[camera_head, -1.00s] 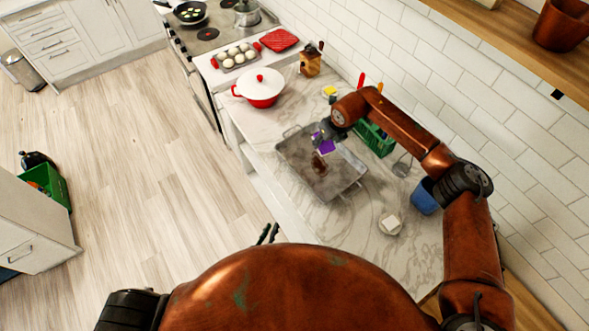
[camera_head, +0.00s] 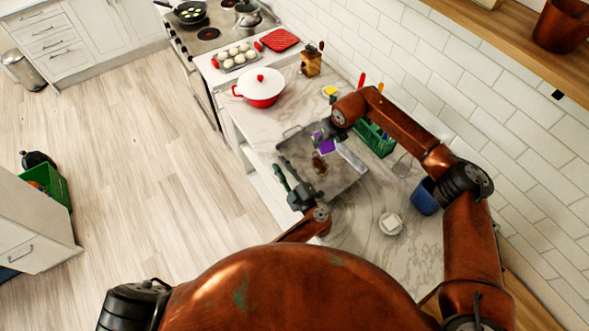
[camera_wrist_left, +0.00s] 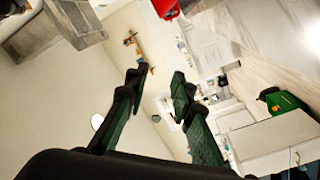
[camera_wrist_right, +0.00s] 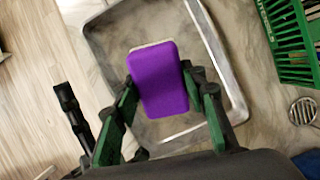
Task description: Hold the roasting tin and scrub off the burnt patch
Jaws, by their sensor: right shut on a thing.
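The grey roasting tin (camera_head: 347,180) lies on the marble counter, with a dark burnt patch (camera_head: 319,164) on its floor. My right gripper (camera_head: 325,136) is over the tin, shut on a purple sponge (camera_wrist_right: 160,80). The sponge (camera_head: 327,146) also shows in the head view, close to the patch; I cannot tell whether it touches the tin. My left gripper (camera_head: 281,166) is at the tin's left, near edge. Its fingers are apart and empty in the left wrist view (camera_wrist_left: 158,75). It also shows in the right wrist view (camera_wrist_right: 66,97), beside the tin.
A green basket (camera_head: 375,140) stands behind the tin, and a blue container (camera_head: 425,197) is to its right. A small white item (camera_head: 390,223) lies at the front right. A red-and-white pot (camera_head: 261,88) stands further left. The tiled wall bounds the counter.

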